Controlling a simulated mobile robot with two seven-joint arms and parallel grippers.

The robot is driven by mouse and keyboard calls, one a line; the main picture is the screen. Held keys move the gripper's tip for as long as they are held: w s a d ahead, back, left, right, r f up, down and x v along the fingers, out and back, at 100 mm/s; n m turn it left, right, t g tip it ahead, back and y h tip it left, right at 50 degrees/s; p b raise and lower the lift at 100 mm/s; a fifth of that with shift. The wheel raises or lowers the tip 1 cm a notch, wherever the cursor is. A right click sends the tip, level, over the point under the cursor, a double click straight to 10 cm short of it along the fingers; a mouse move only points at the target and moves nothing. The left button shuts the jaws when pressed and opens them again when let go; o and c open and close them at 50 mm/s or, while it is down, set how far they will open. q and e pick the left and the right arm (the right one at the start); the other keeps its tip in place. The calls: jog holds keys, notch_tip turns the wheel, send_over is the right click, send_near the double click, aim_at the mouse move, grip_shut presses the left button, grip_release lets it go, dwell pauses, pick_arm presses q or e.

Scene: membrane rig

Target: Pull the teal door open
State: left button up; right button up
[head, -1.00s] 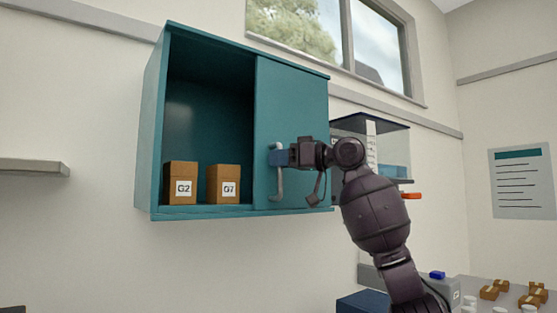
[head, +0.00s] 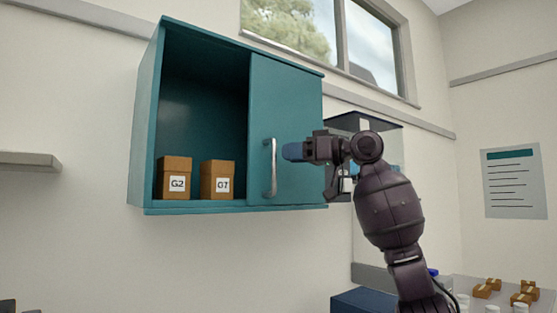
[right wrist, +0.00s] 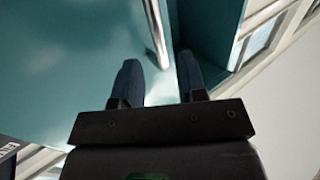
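The teal door (head: 292,115) covers the right half of the wall-mounted teal cabinet (head: 147,130); the left half stands uncovered. A grey upright bar handle (head: 270,168) is on the door near its left edge. My right gripper (head: 290,152) is in front of the door, just right of the handle in the head view and apart from it. In the right wrist view its two dark fingers (right wrist: 158,75) are spread with nothing between them, and the handle (right wrist: 157,35) shows beyond the tips. My left gripper is not in view.
Two brown boxes, labelled G2 (head: 175,178) and apparently G7 (head: 217,180), stand inside the cabinet. A grey shelf (head: 28,161) is at left. A dark-topped clear case is partly hidden behind my right arm. Small brown boxes (head: 487,288) lie on a table at lower right.

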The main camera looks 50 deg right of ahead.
jog(key=b+v, duration=0.1)
jog(key=v, duration=0.5)
dwell(0.5)
